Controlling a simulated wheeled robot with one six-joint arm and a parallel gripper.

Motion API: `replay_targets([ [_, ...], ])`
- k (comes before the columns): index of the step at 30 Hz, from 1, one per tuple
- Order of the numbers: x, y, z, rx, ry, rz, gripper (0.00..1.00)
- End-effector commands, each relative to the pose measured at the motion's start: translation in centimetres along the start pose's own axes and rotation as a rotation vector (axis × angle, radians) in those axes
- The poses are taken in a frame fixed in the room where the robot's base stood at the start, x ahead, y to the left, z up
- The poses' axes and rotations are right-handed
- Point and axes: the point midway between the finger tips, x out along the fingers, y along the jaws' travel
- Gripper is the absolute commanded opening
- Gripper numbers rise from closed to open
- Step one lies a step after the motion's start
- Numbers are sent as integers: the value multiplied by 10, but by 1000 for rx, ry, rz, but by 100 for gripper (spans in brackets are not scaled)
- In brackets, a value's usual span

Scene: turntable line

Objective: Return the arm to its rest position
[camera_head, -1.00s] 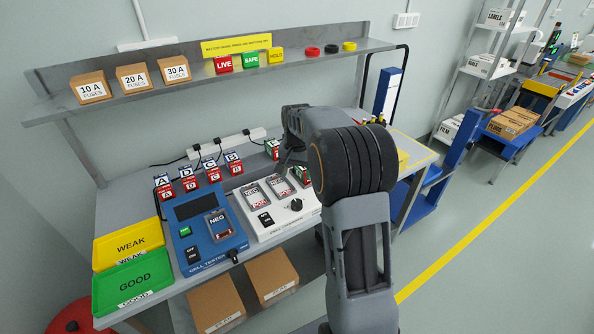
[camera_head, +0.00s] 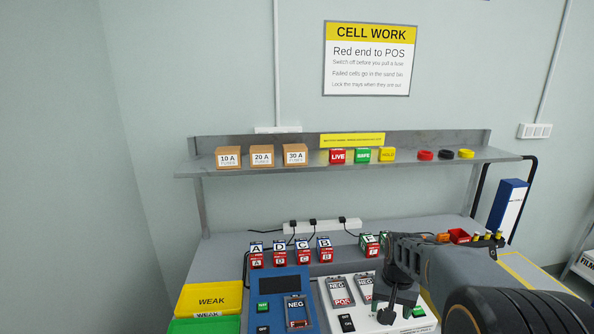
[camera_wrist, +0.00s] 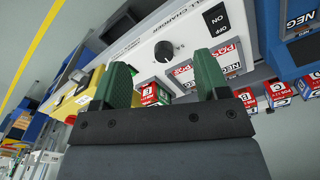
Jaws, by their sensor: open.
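My arm (camera_head: 440,280) reaches in from the lower right of the head view, bent over the white cell charger (camera_head: 335,288). Its tip there is hard to make out. In the wrist view my gripper (camera_wrist: 163,72) has two green fingers spread apart with nothing held between them. The charger (camera_wrist: 195,38) with its black knob and switch lies beyond the fingers. A green-and-red cell (camera_wrist: 150,93) shows between the fingers, apparently behind them and not gripped.
A blue cell tester (camera_head: 287,285) stands left of the charger. Cells A, D, C and B (camera_head: 280,256) stand behind it. Yellow WEAK (camera_head: 205,285) and green GOOD (camera_head: 205,326) trays sit at left. A shelf (camera_head: 310,168) with fuse boxes runs above. The air between shelf and bench is clear.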

Motion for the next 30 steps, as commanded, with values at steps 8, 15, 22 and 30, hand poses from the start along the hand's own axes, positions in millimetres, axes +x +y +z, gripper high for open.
replay_targets([
  [8, -28, -13, 107, -233, 147, -20, 68],
  [15, -42, -17, 151, -299, 253, -41, 68],
  [22, -57, -21, 156, -322, 320, -55, 68],
  [30, -58, -22, 156, -326, 321, -57, 68],
])
